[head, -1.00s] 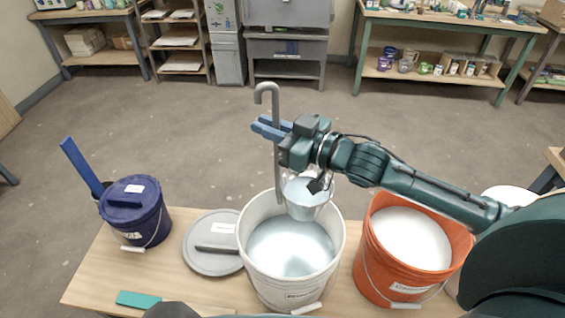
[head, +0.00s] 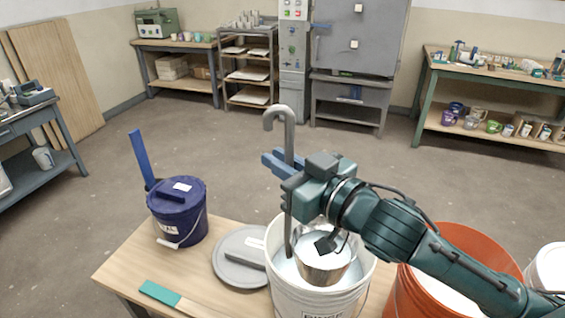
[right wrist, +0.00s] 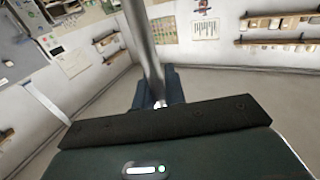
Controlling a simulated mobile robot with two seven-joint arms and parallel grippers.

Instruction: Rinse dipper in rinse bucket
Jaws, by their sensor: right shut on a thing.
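My right gripper (head: 287,165) is shut on the grey hooked handle of the dipper (head: 289,130), and the handle stands upright. In the right wrist view the dipper's handle (right wrist: 146,50) rises between the gripper's fingers (right wrist: 158,90). The dipper's metal cup (head: 322,267) is inside the white rinse bucket (head: 318,300), low among the pale liquid; my wrist partly hides it. The bucket's front label is cut off by the lower edge. My left gripper is not in view.
A grey lid (head: 228,262) lies on the wooden table (head: 125,265) left of the rinse bucket. An orange bucket (head: 470,240) stands right, partly behind my arm.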

